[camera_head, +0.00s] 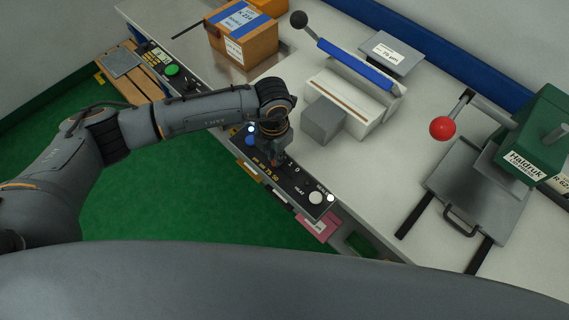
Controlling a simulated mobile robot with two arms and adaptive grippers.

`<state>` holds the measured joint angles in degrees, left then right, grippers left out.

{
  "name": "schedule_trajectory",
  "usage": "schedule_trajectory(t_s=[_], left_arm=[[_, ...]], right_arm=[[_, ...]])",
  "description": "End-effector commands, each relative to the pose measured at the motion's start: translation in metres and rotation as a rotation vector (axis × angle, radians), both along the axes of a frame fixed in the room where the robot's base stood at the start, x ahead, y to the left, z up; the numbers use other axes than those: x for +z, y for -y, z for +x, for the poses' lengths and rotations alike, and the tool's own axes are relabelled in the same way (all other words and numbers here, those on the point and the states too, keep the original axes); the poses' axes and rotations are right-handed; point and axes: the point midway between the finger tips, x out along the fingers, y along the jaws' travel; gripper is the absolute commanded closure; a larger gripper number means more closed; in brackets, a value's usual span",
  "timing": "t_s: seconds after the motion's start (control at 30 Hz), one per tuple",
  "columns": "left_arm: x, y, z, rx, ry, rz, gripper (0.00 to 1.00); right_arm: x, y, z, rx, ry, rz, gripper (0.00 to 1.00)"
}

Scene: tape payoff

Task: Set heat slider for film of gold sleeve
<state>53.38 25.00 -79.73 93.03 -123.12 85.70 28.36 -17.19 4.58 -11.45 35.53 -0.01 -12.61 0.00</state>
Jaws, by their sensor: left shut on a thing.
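The black heat control panel (311,195) runs along the bench's front edge, with a printed scale and a "HEAT" label. My left gripper (274,160) points down at the scale part of this panel. It is shut on what seems to be the heat slider's knob, which the fingers hide, so I cannot read its setting. A gold-yellow piece (248,171), perhaps the gold sleeve, shows below the panel's left part, mostly covered. My right gripper is not in view.
A sealer (355,97) with a blue bar and black-knobbed lever stands behind the panel, a grey block (323,121) before it. A labelled card (388,50) lies behind. A cardboard box (243,42) is at back left, a green press (528,140) at right.

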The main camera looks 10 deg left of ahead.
Motion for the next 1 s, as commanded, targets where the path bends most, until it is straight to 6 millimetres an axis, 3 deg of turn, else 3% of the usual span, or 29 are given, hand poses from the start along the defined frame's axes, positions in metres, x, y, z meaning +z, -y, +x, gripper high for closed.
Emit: schedule_trajectory(t_s=[0.17, 0.2, 0.3, 0.33, 0.67, 0.87, 1.0], left_arm=[[0.000, 0.001, 0.000, -0.001, 0.002, -0.002, 1.00], [0.001, 0.001, 0.000, -0.001, 0.002, -0.002, 0.88], [0.001, 0.001, 0.000, -0.001, 0.002, -0.002, 0.67], [0.001, 0.001, 0.000, -0.001, 0.002, -0.002, 0.66], [0.003, 0.001, 0.000, -0.001, 0.002, -0.002, 0.66], [0.032, 0.001, 0.001, -0.001, 0.005, -0.003, 0.66], [0.063, 0.001, 0.001, -0.002, 0.008, -0.003, 0.66]], right_arm=[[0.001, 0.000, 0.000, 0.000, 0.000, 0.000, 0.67], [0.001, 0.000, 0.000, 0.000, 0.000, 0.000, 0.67], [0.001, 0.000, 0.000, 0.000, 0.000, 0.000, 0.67], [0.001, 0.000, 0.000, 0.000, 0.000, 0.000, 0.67], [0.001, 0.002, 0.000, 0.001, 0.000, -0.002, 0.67], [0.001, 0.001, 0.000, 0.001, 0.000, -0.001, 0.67], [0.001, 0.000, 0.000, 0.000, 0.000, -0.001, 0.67]])
